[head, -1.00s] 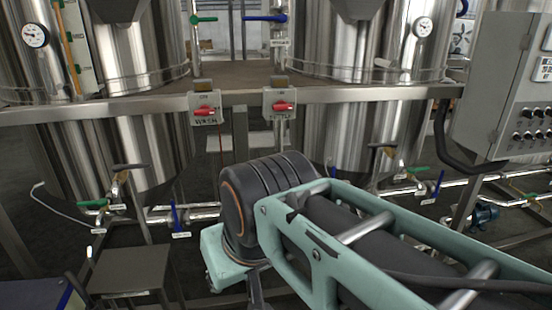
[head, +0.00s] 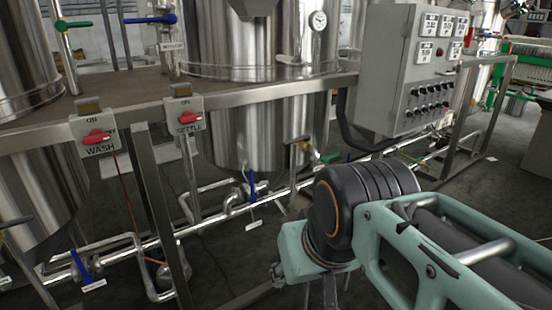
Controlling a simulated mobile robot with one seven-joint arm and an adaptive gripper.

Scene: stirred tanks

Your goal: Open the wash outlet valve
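The WASH switch box (head: 97,133) with a red knob hangs on the steel frame at left, above the lower pipework. Below it at the lower left, a blue lever (head: 80,266) stands on the pipe, with a white tag (head: 93,284) too small to read. Another blue lever (head: 252,185) stands on the pipe under the middle tank, also with an unreadable tag. I cannot tell from the tags which lever is the wash outlet valve. My arm fills the lower right; its gripper cannot be made out.
The SETTLE switch box (head: 186,120) hangs beside the WASH box. A grey control cabinet (head: 415,75) stands at the upper right. Steel frame legs (head: 160,215) and low pipes cross the lower left. Some floor (head: 490,205) is clear at right.

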